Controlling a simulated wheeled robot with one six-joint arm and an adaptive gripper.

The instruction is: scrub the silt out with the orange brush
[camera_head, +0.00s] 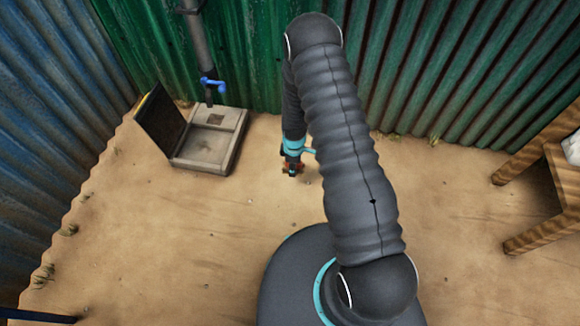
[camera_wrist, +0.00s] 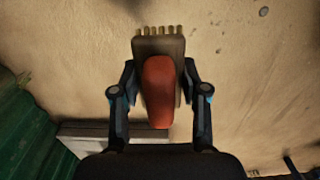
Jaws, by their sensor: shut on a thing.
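My gripper (camera_wrist: 160,75) is shut on the orange brush (camera_wrist: 158,95), one finger on each side of it. The brush has an orange back and a brown block, with pale bristles showing at the top of the wrist view. In the head view my gripper (camera_head: 292,168) is low over the sand, right of the grey basin (camera_head: 238,143) and apart from it. The basin is shallow and has a darker patch in its far part. I cannot tell whether that patch is silt. The basin's edge (camera_wrist: 85,130) also shows at lower left in the wrist view.
A dark panel (camera_head: 160,122) stands tilted at the basin's left side. A pipe with a blue tap (camera_head: 212,82) hangs above the basin's far end. Corrugated walls (camera_head: 220,45) close the back and left. A wooden table (camera_head: 545,150) stands at right. Sand between is clear.

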